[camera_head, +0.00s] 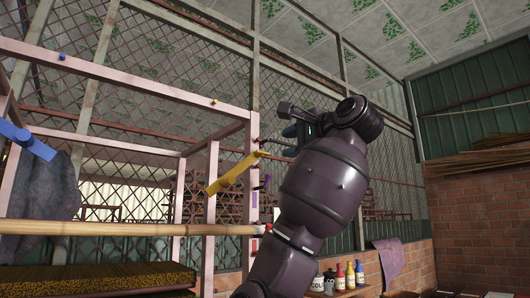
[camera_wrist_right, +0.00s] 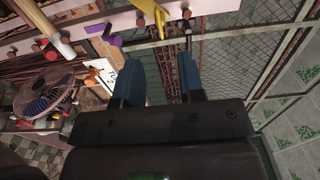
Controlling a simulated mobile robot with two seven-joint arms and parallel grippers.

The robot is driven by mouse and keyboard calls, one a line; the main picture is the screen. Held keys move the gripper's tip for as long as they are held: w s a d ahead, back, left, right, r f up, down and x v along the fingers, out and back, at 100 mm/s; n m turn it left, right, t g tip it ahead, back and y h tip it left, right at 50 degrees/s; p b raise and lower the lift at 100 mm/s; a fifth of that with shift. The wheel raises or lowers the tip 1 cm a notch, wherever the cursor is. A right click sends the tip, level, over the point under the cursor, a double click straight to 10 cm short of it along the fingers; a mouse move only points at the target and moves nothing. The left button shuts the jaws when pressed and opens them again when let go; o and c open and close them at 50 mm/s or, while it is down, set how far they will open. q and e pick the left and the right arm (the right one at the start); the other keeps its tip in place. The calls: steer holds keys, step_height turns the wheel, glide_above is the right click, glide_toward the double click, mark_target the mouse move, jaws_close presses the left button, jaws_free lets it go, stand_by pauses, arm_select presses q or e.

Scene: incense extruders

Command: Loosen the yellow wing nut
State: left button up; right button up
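The yellow wing nut (camera_head: 230,173) is a long, slanted yellow piece on the pink frame, left of my right arm in the head view. It also shows at the top of the right wrist view (camera_wrist_right: 151,22), beyond the gap between the fingertips. My right gripper (camera_wrist_right: 160,52) is open, with two blue fingers apart and nothing between them. In the head view the right gripper (camera_head: 278,140) is up and right of the nut, partly hidden by my own wrist. I see no contact with the nut. My left gripper is not in view.
A blue wing nut (camera_head: 27,140) is at far left, and a purple one (camera_head: 254,197) is right of the yellow one. A wooden pole (camera_head: 120,228) crosses low at left. Bottles (camera_head: 350,274) stand at lower right. A fan (camera_wrist_right: 45,97) shows in the wrist view.

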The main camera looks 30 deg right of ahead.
mark_target(264, 153)
steer(key=w, duration=0.2)
steer(key=w+p, duration=0.1)
steer(key=w, duration=0.2)
steer(key=w+p, duration=0.1)
steer(key=w, duration=0.2)
steer(key=shift+w+a, duration=0.2)
steer(key=shift+a, duration=0.05)
steer(key=shift+w+p, duration=0.4)
steer(key=shift+w, duration=0.35)
jaws_close()
